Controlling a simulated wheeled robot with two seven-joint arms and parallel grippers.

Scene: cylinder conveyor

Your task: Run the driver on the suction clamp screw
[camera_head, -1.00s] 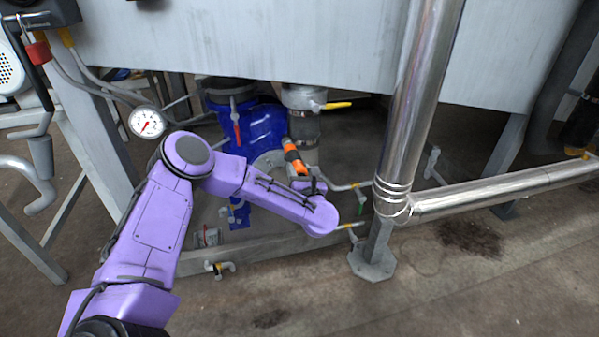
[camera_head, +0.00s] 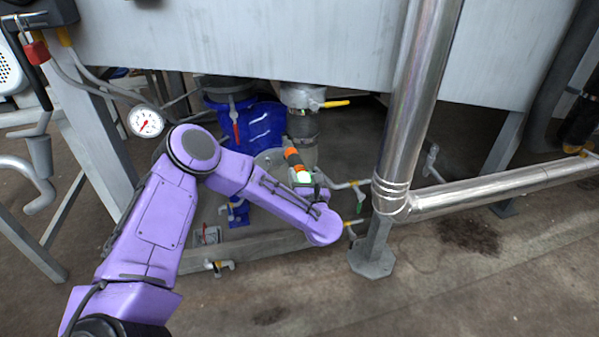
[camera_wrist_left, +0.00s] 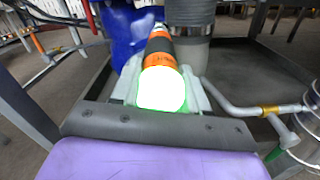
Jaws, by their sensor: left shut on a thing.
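The driver (camera_head: 293,158) is orange and black with a bright white, green-edged rear end. My left gripper (camera_head: 304,182) is shut around it under the tank. My right gripper is out of view.
A blue pump (camera_head: 262,126) stands left of the pipe. A yellow valve handle (camera_head: 337,104) sits above. A shiny steel pipe (camera_head: 421,100) stands to the right, with a horizontal branch (camera_head: 500,188). The grey tank (camera_head: 240,40) hangs overhead. Floor in front is clear.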

